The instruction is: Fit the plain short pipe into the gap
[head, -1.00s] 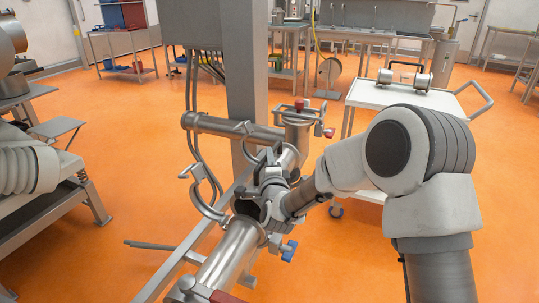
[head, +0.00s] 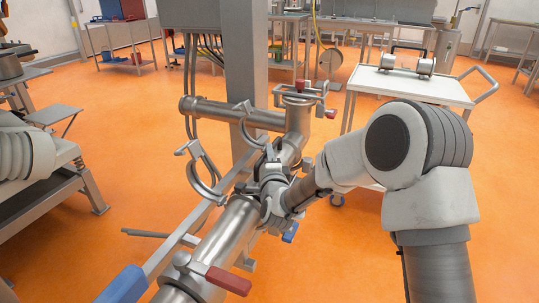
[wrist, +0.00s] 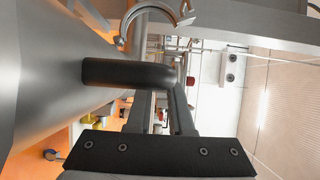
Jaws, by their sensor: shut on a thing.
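My gripper (head: 272,178) is shut on the plain short pipe, at the gap in the slanting steel pipe line. Little of the short pipe shows; the jaws hide most of it. It looks roughly in line between the lower pipe (head: 228,232) and the upper pipe (head: 290,148). I cannot tell whether its ends touch them. An open clamp (head: 203,172) hangs on the left of the gap, and another open clamp (head: 246,128) is above it.
A grey column (head: 245,75) stands behind the line. A red handle (head: 229,280) and a blue handle (head: 122,286) stick out at the front. A white trolley (head: 440,92) with a glass-bodied pipe piece (head: 407,62) stands back right. Orange floor is open at left.

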